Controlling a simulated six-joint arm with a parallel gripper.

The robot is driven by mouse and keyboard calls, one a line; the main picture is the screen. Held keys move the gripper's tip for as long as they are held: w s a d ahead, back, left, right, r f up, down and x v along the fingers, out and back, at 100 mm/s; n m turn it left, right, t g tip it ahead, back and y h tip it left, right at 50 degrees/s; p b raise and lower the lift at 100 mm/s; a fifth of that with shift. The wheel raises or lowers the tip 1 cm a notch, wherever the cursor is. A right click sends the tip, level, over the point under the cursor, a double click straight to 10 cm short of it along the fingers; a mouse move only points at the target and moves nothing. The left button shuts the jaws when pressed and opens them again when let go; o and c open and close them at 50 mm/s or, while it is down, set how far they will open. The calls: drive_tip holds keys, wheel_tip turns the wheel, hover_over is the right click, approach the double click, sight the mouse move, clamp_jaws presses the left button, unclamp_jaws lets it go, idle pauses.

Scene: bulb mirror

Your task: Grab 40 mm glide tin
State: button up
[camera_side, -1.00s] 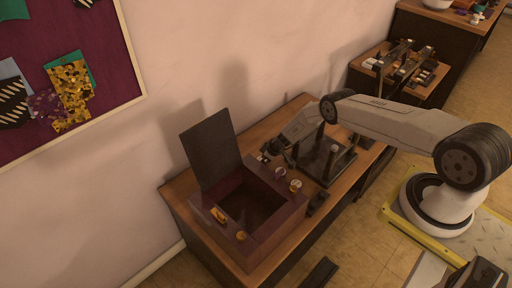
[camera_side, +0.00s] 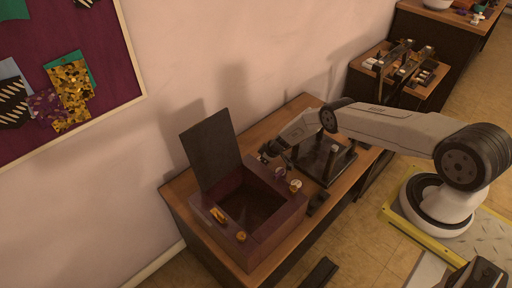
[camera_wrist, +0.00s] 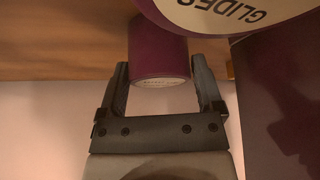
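A purple tin (camera_wrist: 158,48) with a cream end stands between the two fingers of my gripper (camera_wrist: 160,75) in the wrist view. The small print on its end is too small to read. The fingers are spread on either side of it, with their tips close to its sides; I cannot tell whether they touch. In the side view my gripper (camera_side: 270,154) is low behind the dark box, and the tin there is mostly hidden. A larger purple tin (camera_wrist: 210,14), with a cream lid reading "GLIDES", is close by at the upper right of the wrist view.
An open dark purple box (camera_side: 272,235) with a raised black lid (camera_side: 212,148) stands on the wooden table (camera_side: 180,192). Two small round tins (camera_side: 280,172) (camera_side: 295,185) sit near its right edge. A black stand (camera_side: 328,165) is just right of my gripper.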

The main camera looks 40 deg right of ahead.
clamp_jaws()
drive_tip(key=shift+r, duration=0.15)
drive_tip(key=shift+r, duration=4.85)
